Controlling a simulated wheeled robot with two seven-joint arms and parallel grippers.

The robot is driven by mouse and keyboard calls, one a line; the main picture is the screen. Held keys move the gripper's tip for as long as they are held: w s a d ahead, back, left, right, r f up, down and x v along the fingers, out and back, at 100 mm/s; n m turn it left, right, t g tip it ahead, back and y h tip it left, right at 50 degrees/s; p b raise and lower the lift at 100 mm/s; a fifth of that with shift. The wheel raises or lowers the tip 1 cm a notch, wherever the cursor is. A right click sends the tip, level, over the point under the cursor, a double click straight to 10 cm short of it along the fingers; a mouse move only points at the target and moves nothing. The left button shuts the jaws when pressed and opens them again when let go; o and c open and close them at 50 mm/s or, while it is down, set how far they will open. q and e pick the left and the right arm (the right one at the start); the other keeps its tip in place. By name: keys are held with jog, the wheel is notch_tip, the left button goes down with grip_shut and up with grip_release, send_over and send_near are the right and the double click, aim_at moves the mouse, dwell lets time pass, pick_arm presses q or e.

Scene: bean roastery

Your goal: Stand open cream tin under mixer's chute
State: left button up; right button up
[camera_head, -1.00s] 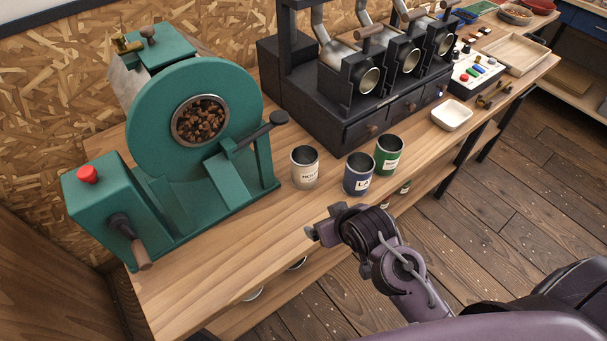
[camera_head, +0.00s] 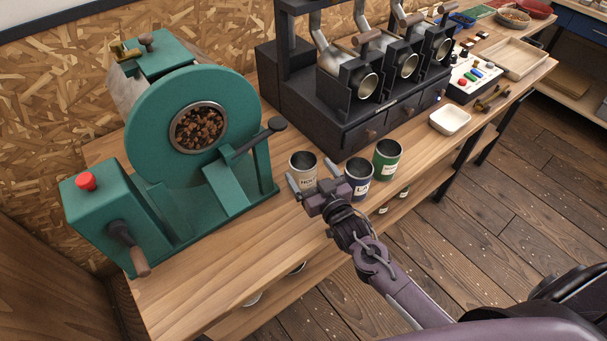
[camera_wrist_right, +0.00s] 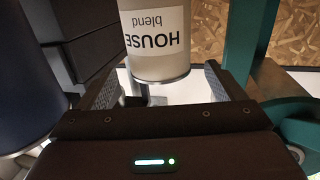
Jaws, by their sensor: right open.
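The open cream tin (camera_head: 303,160), labelled HOUSE blend, stands upright on the wooden bench. In the right wrist view the cream tin (camera_wrist_right: 155,40) appears upside down, straight ahead between the finger lines. My right gripper (camera_head: 314,182) is open and empty at the near side of the tin; its fingers (camera_wrist_right: 160,88) point at it. I cannot tell whether they touch it. The green drum machine (camera_head: 240,105) stands left of the tin, with beans in its round window and a sloping green chute (camera_head: 226,190) at its front. My left gripper is not in view.
An open blue tin (camera_head: 359,170) stands close to the right of my gripper, and an open green tin (camera_head: 387,158) beyond it. A black machine (camera_head: 350,135) with three round outlets stands behind. A white dish (camera_head: 450,120) sits farther right. Bench (camera_head: 235,235) before the chute is clear.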

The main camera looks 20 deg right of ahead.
aim_at(298, 154)
jog(key=w, duration=0.1)
jog(key=w+p, duration=0.1)
jog(key=w, duration=0.3)
jog(key=shift+w+a+r+p, duration=0.15)
jog(key=shift+w+a+p, duration=0.05)
jog(key=shift+a+p, duration=0.2)
jog(key=shift+w+a, duration=0.1)
jog(key=shift+w, duration=0.4)
jog(key=c, duration=1.5)
